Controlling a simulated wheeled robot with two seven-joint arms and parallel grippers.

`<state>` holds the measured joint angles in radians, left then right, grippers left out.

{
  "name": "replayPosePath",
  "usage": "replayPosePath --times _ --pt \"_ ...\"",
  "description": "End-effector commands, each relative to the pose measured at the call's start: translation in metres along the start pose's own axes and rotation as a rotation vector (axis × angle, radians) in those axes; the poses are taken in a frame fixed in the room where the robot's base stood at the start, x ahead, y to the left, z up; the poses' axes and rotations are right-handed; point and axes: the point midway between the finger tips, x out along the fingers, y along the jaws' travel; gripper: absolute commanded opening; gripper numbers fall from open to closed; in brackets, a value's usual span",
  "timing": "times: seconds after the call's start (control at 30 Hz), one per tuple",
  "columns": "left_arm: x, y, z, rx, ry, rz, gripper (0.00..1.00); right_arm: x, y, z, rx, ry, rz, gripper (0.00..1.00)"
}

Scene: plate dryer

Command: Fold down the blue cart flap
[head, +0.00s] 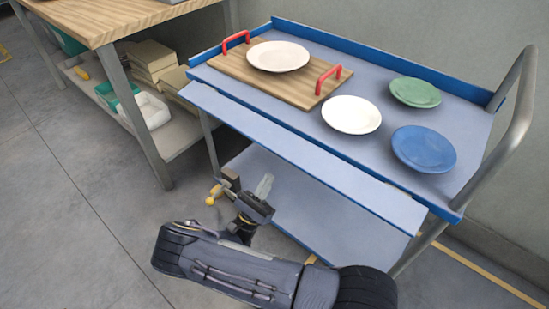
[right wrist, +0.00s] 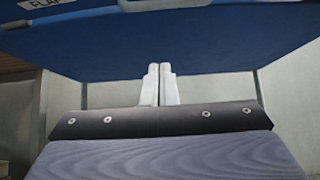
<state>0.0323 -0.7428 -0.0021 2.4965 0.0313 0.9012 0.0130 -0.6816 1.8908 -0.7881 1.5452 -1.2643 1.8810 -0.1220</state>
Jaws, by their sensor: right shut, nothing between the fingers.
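The blue cart (head: 300,45) stands in the middle of the head view. Its flap (head: 300,150) runs along the near long side as a pale blue strip, sticking outward roughly level with the top. My right gripper (head: 264,187) is shut and empty, fingers pointing up, near and below the flap's outer edge. In the right wrist view the closed fingers (right wrist: 160,84) point up toward a blue panel (right wrist: 200,45) with a label partly reading "FLAP" (right wrist: 45,4). I cannot tell whether they touch it. My left gripper is not in view.
On the cart top are a wooden board (head: 225,68) with red handles, a white plate (head: 278,56) on it, another white plate (head: 351,115), a green plate (head: 416,92) and a blue plate (head: 424,149). A lower shelf (head: 310,215) lies below. A wooden workbench (head: 95,20) stands left.

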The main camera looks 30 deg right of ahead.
Motion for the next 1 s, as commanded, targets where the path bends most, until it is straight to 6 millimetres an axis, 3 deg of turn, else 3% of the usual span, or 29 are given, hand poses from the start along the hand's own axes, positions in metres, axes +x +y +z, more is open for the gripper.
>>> replayPosePath --times 0.17,0.53,0.73,1.0 --pt "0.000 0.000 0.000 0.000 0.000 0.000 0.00 0.023 0.000 0.001 -0.001 -0.003 -0.001 0.00" --pt "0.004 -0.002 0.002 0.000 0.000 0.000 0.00 0.101 -0.002 -0.001 -0.003 -0.001 -0.004 0.00" --pt "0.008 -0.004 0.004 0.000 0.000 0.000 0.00 0.087 0.000 0.028 0.001 0.000 0.000 0.00" --pt "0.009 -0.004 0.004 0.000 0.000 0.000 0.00 0.084 -0.001 0.038 -0.001 0.001 0.000 0.00"
